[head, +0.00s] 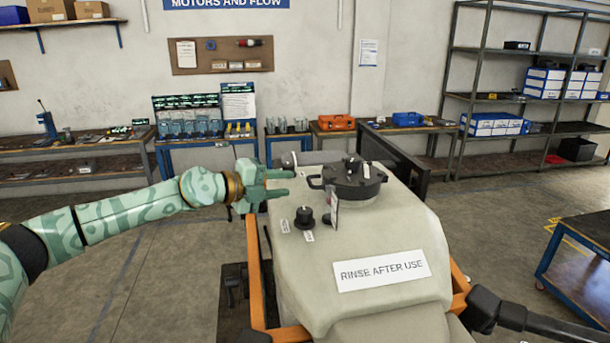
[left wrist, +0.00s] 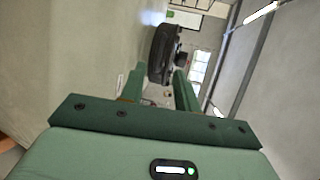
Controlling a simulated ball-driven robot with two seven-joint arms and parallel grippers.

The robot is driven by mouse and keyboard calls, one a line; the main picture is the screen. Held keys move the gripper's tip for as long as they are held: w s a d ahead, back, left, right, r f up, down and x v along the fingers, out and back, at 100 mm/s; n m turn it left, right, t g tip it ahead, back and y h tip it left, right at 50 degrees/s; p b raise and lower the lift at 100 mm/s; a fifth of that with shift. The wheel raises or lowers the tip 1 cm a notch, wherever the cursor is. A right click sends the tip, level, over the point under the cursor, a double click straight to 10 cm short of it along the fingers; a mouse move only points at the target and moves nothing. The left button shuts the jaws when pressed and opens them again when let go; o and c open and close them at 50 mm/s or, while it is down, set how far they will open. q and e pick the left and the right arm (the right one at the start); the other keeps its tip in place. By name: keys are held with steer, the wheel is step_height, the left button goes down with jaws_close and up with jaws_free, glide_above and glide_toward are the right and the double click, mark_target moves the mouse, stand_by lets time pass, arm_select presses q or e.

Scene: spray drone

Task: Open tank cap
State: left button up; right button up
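The black round tank cap (head: 352,181) sits on top of the pale tank (head: 400,223), towards its back. It looks seated, with a raised grip in its middle and a lug on its left side. My left gripper (head: 290,183) is just left of the cap, its fingers pointing at it. In the left wrist view the two fingers (left wrist: 158,92) stand apart with a gap between them. The cap (left wrist: 163,55) shows beyond the fingertips, and nothing is held. My right gripper is not in view.
A small black knob (head: 304,216) and an upright plate (head: 334,208) stand on the tank in front of the cap. An orange frame (head: 255,275) surrounds the tank. Benches (head: 205,143) and a shelf rack (head: 480,100) stand at the back.

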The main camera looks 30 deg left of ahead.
arm_select(q)
steer(key=x, duration=0.6)
steer(key=shift+w+a+f, duration=0.1)
steer(key=shift+w+f, duration=0.05)
steer(key=shift+w, duration=0.1)
steer(key=shift+w+d+f, duration=0.1)
steer(key=shift+w+d, duration=0.25)
steer(key=shift+a, duration=0.1)
jaws_close()
